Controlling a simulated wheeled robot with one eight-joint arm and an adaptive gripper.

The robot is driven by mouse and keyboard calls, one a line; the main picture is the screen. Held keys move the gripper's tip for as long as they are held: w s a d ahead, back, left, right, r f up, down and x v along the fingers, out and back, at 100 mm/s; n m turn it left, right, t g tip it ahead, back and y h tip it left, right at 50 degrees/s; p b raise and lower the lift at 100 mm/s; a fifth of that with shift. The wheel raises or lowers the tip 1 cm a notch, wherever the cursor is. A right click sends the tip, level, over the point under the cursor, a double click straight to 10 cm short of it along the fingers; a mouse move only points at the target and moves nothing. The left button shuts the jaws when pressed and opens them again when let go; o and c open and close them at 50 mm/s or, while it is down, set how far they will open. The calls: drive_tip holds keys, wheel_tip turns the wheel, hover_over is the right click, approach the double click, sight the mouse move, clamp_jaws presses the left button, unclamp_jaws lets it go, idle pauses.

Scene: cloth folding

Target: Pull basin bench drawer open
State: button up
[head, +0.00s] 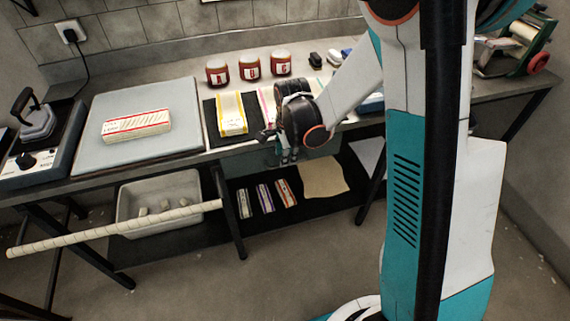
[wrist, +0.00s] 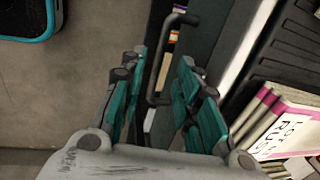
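The drawer (head: 245,164) is a dark grey-green box under the middle of the bench top, partly hidden behind my gripper (head: 288,155). In the wrist view the drawer front (wrist: 200,40) runs down the upper middle, with a dark bar handle (wrist: 160,62) standing out from it. My gripper (wrist: 161,65) is open, its teal fingers pointing at the drawer. The handle shows between the two fingers, with a gap to the left finger. Whether the right finger touches it I cannot tell.
The bench top (head: 228,152) carries a grey board (head: 90,150) with a striped cloth, several jars (head: 250,68) and folded cloths (head: 232,112). A lower shelf (head: 238,222) holds a white basin (head: 160,190) and small cloths. A wrapped rail (head: 120,228) juts out front left.

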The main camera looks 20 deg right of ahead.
drive_tip(key=f, duration=0.2)
drive_tip(key=f+b, duration=0.1)
drive_tip(key=f, duration=0.1)
drive_tip(key=shift+w, duration=0.4)
drive_tip(key=shift+c, duration=0.2)
clamp_jaws()
